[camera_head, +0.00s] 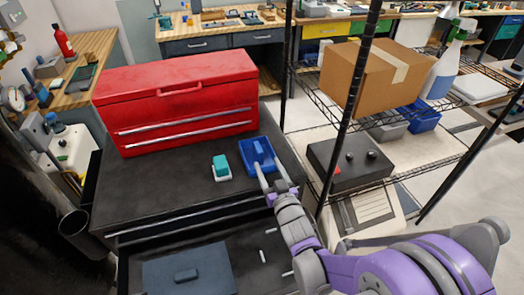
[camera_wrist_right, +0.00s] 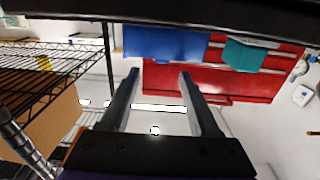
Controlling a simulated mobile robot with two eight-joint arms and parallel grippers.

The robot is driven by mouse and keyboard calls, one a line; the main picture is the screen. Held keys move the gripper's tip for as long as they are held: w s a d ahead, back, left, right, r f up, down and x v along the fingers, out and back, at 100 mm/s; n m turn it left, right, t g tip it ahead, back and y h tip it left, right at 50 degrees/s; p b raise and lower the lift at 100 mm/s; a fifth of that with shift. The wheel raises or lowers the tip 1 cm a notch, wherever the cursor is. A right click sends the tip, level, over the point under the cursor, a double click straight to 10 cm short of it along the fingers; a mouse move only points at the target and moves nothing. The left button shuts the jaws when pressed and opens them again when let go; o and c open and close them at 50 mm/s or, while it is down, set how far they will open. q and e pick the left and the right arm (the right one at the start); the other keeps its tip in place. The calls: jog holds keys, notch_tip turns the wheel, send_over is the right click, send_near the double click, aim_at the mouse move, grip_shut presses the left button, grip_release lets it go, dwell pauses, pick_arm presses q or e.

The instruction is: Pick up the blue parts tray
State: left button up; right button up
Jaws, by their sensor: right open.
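The blue parts tray (camera_head: 257,152) sits on the black top of the tool cabinet (camera_head: 150,195), near its right edge. It also shows in the right wrist view (camera_wrist_right: 165,42), at the top, just beyond the fingertips. My right gripper (camera_head: 267,176) is at the tray's near end in the head view, its two fingers spread apart. In the right wrist view the gripper (camera_wrist_right: 159,73) is open, with nothing between the fingers. I cannot tell whether the fingertips touch the tray. My left gripper is not in view.
A teal block on a white base (camera_head: 221,168) stands just left of the tray. A red toolbox (camera_head: 180,100) stands behind them. A wire shelf rack with a cardboard box (camera_head: 368,80) is to the right, its black post close to my right arm. An open drawer is below.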

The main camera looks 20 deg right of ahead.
aim_at(258, 146)
jog(key=w, duration=0.3)
jog(key=shift+w+a, duration=0.25)
jog(key=shift+w, duration=0.15)
jog(key=w+p, duration=0.2)
jog(key=w, duration=0.4)
jog(key=shift+a, duration=0.1)
jog(key=shift+s, duration=0.15)
grip_shut()
dwell(0.7)
